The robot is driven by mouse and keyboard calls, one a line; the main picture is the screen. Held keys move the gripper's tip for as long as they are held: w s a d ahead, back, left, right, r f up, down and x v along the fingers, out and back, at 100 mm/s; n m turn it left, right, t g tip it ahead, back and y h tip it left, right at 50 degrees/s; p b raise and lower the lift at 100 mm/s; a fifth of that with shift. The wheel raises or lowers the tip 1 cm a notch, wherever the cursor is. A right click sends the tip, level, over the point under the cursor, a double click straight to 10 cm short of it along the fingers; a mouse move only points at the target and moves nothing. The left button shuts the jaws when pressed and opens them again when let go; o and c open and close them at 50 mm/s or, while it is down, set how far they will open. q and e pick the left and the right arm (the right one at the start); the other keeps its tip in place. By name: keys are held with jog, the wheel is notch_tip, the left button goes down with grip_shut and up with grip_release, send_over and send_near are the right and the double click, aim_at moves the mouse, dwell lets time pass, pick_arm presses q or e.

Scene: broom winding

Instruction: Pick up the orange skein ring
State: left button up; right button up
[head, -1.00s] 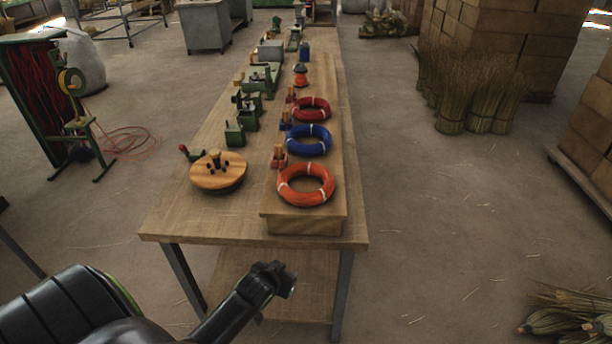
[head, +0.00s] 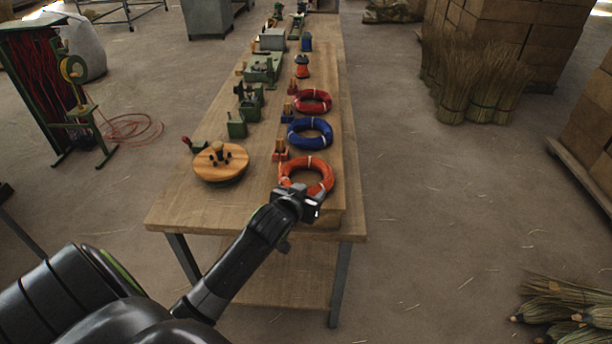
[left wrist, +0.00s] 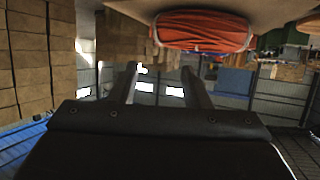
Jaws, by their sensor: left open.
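The orange skein ring (head: 309,172) lies flat on a raised wooden board at the near end of the workbench, with pale ties around it. My left gripper (head: 302,200) is at the near edge of the ring in the head view and covers part of it. In the left wrist view the orange ring (left wrist: 203,31) shows at the top, beyond the two fingers (left wrist: 163,75). The fingers are apart, with nothing between them. My right gripper is not in view.
A blue ring (head: 310,133) and a red ring (head: 313,101) lie behind the orange one. A round wooden disc with pegs (head: 221,161) stands to the left. Green metal tools (head: 262,68) line the left side of the workbench (head: 180,205).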

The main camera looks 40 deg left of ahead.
aim_at(325, 180)
pick_arm(q)
jog(key=x, duration=0.5)
jog(key=shift+w+p, duration=0.35)
jog(key=shift+p+x, duration=0.65)
jog(key=shift+x, duration=1.45)
jog(key=shift+w+a+f, duration=0.1)
jog(key=shift+w+f, duration=0.15)
jog(key=shift+w, duration=0.15)
grip_shut()
